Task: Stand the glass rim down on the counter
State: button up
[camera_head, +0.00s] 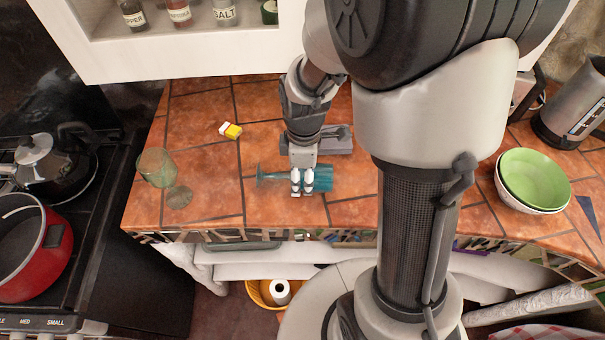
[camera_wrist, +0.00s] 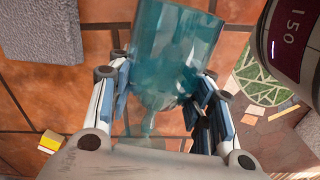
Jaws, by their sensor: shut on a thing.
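A teal stemmed glass (camera_head: 320,179) is on its side in the head view, with its bowl to the right and its foot (camera_head: 259,176) to the left. My gripper (camera_head: 302,188) is shut on it from above, near where the bowl meets the stem. In the wrist view the teal bowl (camera_wrist: 176,42) extends beyond my fingers (camera_wrist: 160,100), which sit on either side of its narrow end. Whether the glass touches the counter (camera_head: 215,100) or hangs just above it, I cannot tell.
A pale green stemmed glass (camera_head: 157,168) stands upright on the left. A yellow-and-white small box (camera_head: 231,131) lies behind it; a grey block (camera_head: 334,142) lies behind my gripper. Green bowls (camera_head: 535,178) and a kettle (camera_head: 575,112) stand right. Tiles between the two glasses are clear.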

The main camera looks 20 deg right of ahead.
aim_at(303, 172)
jog(key=shift+f+b, duration=0.45)
jog(key=shift+f, duration=0.15)
dwell(0.4)
jog(key=o, duration=1.6)
jog(key=shift+r, duration=0.1)
jog(key=shift+d+r+p, duration=0.1)
jog(key=shift+r+p, duration=4.15)
jog(key=shift+r, duration=0.75)
jog(key=m, duration=0.4)
jog(key=shift+m+p, duration=0.3)
jog(key=m, duration=0.4)
